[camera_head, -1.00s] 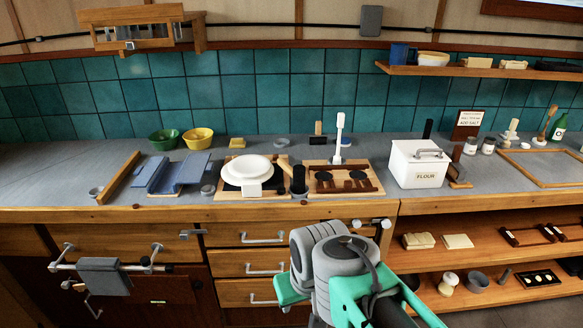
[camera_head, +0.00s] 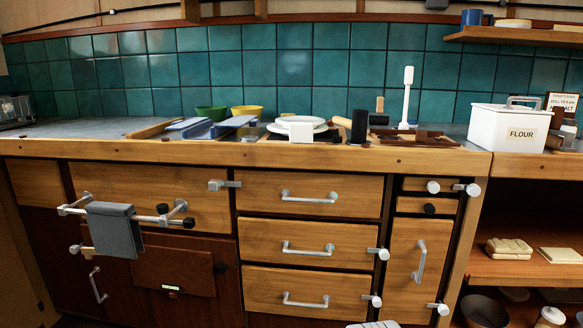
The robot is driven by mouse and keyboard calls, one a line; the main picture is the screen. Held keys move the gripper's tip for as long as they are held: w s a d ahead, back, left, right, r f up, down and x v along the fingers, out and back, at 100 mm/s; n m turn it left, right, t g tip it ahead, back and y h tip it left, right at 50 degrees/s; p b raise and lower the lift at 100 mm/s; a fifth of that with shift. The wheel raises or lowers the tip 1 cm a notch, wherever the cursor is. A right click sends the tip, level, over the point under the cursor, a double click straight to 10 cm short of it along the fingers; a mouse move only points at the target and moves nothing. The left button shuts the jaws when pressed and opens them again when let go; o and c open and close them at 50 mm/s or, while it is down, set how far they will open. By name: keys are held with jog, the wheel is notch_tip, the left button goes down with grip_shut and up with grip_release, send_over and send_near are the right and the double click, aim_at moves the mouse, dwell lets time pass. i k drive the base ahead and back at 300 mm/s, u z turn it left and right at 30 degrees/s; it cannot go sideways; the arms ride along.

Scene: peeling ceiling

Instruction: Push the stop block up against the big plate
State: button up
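The big plate is a white plate (camera_head: 275,128) lying among low items on the counter, seen nearly edge-on. A small white block (camera_head: 301,132) stands in front of it and overlaps it in the picture. A black upright block (camera_head: 359,126) stands to the right of the plate, with a wooden piece (camera_head: 342,122) beside it. I cannot tell for sure which of these is the stop block, nor whether any touches the plate. My gripper is not in view; only a small grey piece of my arm shows at the bottom edge.
The wooden counter edge (camera_head: 180,149) runs across the front. Drawer handles (camera_head: 312,197) and a towel rail with a grey towel (camera_head: 114,228) stick out below it. Right of the plate are a white spatula (camera_head: 406,95) and a flour box (camera_head: 507,128); bowls (camera_head: 247,110) stand behind.

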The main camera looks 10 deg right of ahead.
aim_at(300, 132)
jog(key=k, duration=0.65)
jog(key=u, duration=0.85)
jog(key=i, duration=1.45)
jog(key=z, duration=0.2)
